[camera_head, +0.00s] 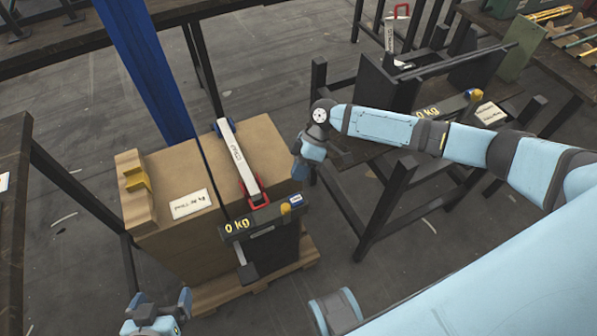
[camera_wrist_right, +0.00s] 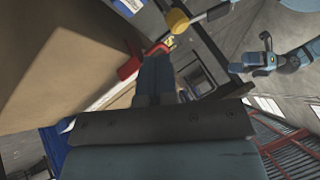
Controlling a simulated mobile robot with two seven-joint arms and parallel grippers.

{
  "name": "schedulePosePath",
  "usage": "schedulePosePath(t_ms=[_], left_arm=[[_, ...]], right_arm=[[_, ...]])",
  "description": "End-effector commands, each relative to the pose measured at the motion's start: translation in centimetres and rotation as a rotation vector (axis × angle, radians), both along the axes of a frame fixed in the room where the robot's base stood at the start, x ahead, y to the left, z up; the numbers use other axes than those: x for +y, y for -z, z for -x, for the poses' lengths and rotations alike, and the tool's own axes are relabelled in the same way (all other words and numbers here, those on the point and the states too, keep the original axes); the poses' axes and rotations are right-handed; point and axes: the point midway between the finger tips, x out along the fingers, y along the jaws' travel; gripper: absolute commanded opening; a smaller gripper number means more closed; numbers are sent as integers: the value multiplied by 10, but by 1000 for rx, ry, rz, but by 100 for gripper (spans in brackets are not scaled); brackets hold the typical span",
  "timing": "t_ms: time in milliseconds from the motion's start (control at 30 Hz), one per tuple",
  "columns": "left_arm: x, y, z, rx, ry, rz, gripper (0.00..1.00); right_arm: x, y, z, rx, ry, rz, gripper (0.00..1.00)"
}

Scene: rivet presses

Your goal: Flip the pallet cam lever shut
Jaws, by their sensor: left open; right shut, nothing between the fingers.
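A long white lever arm (camera_head: 238,160) with a red handle (camera_head: 259,202) lies over the brown pallet load (camera_head: 165,238). The red handle (camera_wrist_right: 130,68) and part of the white arm (camera_wrist_right: 112,97) also show in the right wrist view. My right gripper (camera_head: 301,172) is above the load's right edge, to the right of the lever. Its fingers (camera_wrist_right: 155,72) are shut and empty, and appear close to the red handle; contact cannot be told. My left gripper (camera_head: 158,304) is open and empty at the bottom, in front of the load.
A "0 kg" panel (camera_head: 262,217) with a yellow knob (camera_head: 285,208) stands by the handle. A yellow bracket (camera_head: 138,180) and a white label (camera_head: 191,204) are on the load. A blue post (camera_head: 150,70) rises behind. A dark bench (camera_head: 365,150) stands right.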

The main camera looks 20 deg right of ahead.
Motion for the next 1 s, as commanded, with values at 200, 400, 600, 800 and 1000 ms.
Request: schedulePosePath(t_ms=[200, 400, 600, 800, 1000], left_arm=[[0, 3, 0, -3, 1, -1, 93], [-1, 2, -1, -6, 2, 3, 93], [-1, -1, -1, -11, 3, 5, 93], [-1, -2, -1, -13, 3, 6, 93], [-1, -2, -1, -11, 3, 5, 93]], right_arm=[[22, 35, 11, 2, 0, 1, 0], [35, 53, 18, 1, 0, 0, 0], [38, 58, 19, 0, 1, 1, 0], [38, 58, 19, 0, 1, 1, 0], [38, 56, 21, -13, 1, 1, 0]])
